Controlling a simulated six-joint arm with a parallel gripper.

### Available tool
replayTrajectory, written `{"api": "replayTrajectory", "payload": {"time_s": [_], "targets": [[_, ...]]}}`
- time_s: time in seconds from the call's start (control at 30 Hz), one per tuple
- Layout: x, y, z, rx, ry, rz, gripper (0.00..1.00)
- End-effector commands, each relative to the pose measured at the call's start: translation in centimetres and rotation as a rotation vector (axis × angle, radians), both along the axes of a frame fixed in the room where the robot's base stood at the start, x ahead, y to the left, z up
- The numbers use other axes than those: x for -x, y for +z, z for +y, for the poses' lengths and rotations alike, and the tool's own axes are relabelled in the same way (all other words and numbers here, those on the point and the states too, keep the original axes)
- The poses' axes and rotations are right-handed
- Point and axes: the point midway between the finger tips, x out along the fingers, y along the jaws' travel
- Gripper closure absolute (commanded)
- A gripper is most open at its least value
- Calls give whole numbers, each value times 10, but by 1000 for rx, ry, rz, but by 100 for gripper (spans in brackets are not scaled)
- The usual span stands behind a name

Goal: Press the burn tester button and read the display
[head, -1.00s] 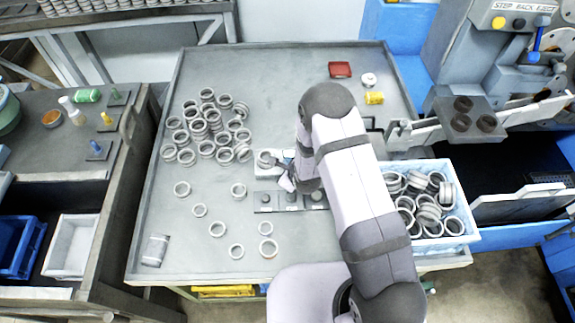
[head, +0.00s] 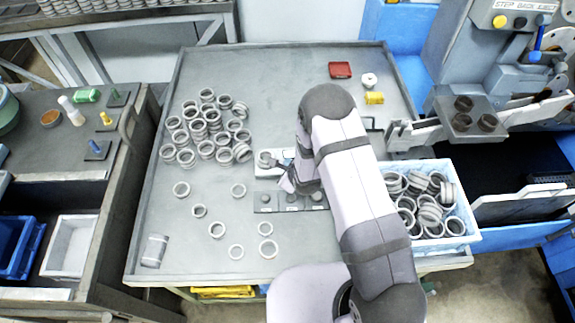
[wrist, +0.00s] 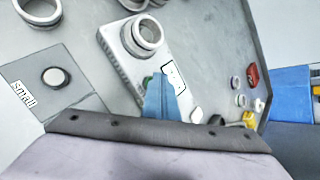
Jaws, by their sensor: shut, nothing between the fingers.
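The burn tester is a pale box (wrist: 118,48) in the wrist view, with a grey metal ring (wrist: 143,36) on its far part. A white panel with a dark outline (wrist: 173,76), which looks like the display, sits on its near part; I can read no text on it. A green spot (wrist: 147,81), likely the button, is partly hidden behind my gripper (wrist: 160,80). My gripper's blue fingers are shut and empty, with their tips over or on the tester beside the green spot; contact is unclear. In the head view, my arm covers part of the tester (head: 283,156).
A plate marked "small" (wrist: 30,78) with a round post lies beside the tester. Many loose rings (head: 208,122) lie left of it. A white bin of rings (head: 462,238) stands at right. A red item (head: 340,69) and yellow item (head: 374,98) lie at the back.

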Motion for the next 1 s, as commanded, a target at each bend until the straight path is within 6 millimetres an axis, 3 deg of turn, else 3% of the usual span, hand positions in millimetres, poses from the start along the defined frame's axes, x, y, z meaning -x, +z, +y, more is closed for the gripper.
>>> {"api": "replayTrajectory", "payload": {"time_s": [0.6,1.0], "targets": [[1,-3,0,1,0,3,100],[1,13,0,1,-1,2,100]]}}
